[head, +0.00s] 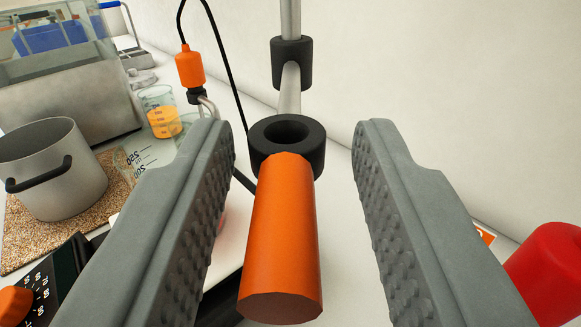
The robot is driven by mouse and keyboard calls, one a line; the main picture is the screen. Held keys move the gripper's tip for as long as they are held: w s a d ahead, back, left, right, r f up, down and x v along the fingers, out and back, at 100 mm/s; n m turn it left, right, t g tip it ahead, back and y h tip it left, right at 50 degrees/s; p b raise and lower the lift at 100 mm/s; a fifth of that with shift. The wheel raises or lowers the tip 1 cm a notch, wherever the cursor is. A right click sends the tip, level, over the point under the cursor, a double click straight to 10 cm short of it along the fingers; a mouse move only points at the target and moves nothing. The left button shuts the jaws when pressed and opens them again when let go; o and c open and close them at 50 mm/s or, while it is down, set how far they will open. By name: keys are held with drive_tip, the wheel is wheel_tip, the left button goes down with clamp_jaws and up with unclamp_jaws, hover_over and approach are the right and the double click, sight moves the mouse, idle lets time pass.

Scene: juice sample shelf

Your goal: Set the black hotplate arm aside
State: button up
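An orange cylindrical handle (280,240) with a thick black ring (287,142) at its far end lies in the middle of the head view, pointing towards me. A grey metal rod (289,100) with a black collar (292,63) rises behind the ring. I cannot tell for certain which of these parts is the hotplate arm. My gripper (297,145) is open, with one ridged grey finger on each side of the handle. Gaps show between the fingers and the handle. A black panel with white numbers and an orange knob (14,302), perhaps the hotplate's, shows at the lower left.
An orange probe (190,68) with a black cable hangs near the rod. Beakers (160,112), one with orange liquid, stand behind the left finger. A steel pot (55,170) sits on a cork mat (25,240). A red object (550,275) is at right. A white wall rises behind.

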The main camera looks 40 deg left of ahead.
drive_tip(key=v, duration=1.7)
drive_tip(key=shift+s, duration=0.2)
drive_tip(key=shift+d, duration=0.1)
drive_tip(key=s+a+r+m+t+h, duration=0.4)
drive_tip(key=s+a+r+t+h, duration=0.35)
drive_tip(key=s+a+r, duration=0.2)
drive_tip(key=s+a+f+m+g+h, duration=0.1)
drive_tip(key=s+a+f+g, duration=0.1)
drive_tip(key=s+f, duration=0.3)
drive_tip(key=s+a+f+m+g+h, duration=0.1)
drive_tip(key=s+a+f+g, duration=0.2)
drive_tip(key=s, duration=0.8)
wheel_tip(320, 180, down, 4)
drive_tip(key=shift+a+r, duration=0.15)
drive_tip(key=shift+a, duration=0.95)
